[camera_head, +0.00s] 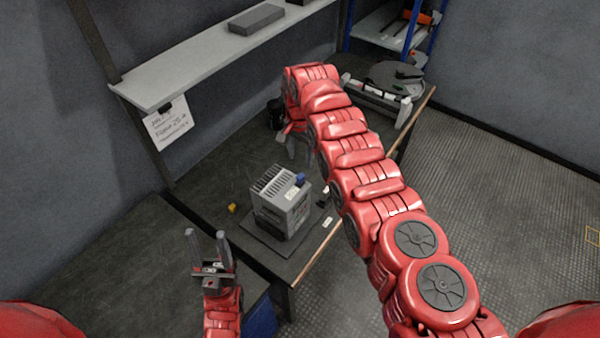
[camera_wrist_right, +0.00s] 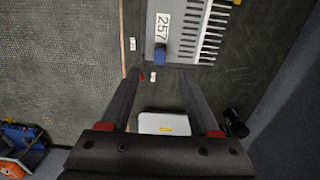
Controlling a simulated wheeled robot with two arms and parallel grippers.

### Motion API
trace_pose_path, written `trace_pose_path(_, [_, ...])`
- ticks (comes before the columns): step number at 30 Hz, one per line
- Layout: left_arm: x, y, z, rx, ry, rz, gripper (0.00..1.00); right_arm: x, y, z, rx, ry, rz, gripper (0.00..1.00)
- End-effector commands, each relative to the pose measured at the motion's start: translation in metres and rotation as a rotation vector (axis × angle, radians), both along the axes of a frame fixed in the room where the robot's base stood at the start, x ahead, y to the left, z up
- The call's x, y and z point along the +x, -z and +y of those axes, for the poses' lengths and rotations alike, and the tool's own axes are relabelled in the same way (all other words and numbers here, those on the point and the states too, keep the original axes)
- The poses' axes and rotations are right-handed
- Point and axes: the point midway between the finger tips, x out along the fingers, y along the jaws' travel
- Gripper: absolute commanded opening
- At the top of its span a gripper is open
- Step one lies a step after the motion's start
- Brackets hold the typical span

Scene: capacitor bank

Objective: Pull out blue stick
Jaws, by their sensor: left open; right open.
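The blue stick (camera_head: 300,179) shows as a short blue piece at the top right edge of a grey, finned capacitor box (camera_head: 280,208). In the right wrist view the blue piece (camera_wrist_right: 159,56) sits beside the box's label marked 257, just beyond the gap between my right fingertips. My right gripper (camera_wrist_right: 157,80) is open and empty, apart from the box. In the head view my right gripper (camera_head: 294,142) is partly hidden by its arm, behind the box. My left gripper (camera_head: 206,236) is open and empty, left of and nearer than the box.
The box stands on a dark plate on the workbench (camera_head: 215,195). A small yellow piece (camera_head: 232,208) lies left of it, a white tag (camera_head: 327,222) right of it. A black cup (camera_head: 275,114) stands behind. A grey shelf (camera_head: 215,55) overhangs the back.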

Motion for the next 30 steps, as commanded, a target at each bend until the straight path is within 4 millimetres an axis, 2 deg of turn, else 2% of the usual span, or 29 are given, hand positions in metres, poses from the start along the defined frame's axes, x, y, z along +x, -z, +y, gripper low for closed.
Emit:
trace_pose_path(11, [0.0,0.006,0.0,0.0,0.0,0.0,0.5,0.0,0.008,0.0,0.0,-0.001,0.001,0.62])
trace_pose_path(17, [0.0,0.02,0.0,0.0,0.0,0.0,0.5,0.0,0.03,0.0,0.0,-0.001,0.001,0.62])
trace_pose_path(24, [0.0,0.054,0.0,0.0,0.0,0.0,0.5,0.0,0.068,0.001,0.001,-0.002,-0.001,0.62])
trace_pose_path(30, [0.0,0.073,0.0,0.0,0.0,0.0,0.5,0.0,0.088,0.0,0.001,-0.001,-0.001,0.62])
